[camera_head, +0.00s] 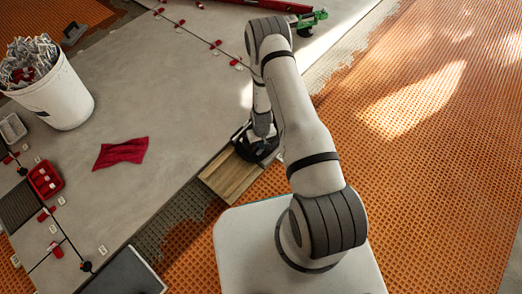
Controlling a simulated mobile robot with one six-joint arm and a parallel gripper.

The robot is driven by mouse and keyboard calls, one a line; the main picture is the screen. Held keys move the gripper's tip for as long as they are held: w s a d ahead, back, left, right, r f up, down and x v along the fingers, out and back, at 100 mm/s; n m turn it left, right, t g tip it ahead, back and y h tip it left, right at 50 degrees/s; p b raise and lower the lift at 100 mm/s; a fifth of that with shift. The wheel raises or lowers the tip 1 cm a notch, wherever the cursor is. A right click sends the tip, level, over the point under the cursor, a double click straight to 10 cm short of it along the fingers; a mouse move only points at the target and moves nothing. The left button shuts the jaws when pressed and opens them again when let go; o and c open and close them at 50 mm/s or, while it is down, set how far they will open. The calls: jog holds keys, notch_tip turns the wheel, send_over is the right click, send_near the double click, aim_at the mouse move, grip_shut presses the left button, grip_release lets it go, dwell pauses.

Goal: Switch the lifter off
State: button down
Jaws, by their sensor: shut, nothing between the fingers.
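The lifter (257,152) is a dark, roundish device at the edge of the grey tiled floor, left of my arm. It sits at the upper end of a wood-coloured board (230,176), and my arm hides part of it. My gripper (264,130) points down right over the lifter. It is small in the picture and looks shut and empty. Whether its fingertips touch the lifter, and the lifter's switch itself, cannot be made out.
A white bucket (66,97) of grey clips, a red cloth (121,152) and a red box (45,179) are on the grey tiles at left. A green and red tool (306,18) lies at the top. Orange matting (440,150) is open at right.

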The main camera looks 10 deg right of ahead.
jog(key=shift+f+b, duration=0.75)
jog(key=shift+f, duration=0.15)
dwell(0.6)
jog(key=shift+r, duration=0.1)
jog(key=shift+r+p, duration=2.25)
jog(key=shift+r, duration=1.15)
jog(key=shift+r, duration=0.1)
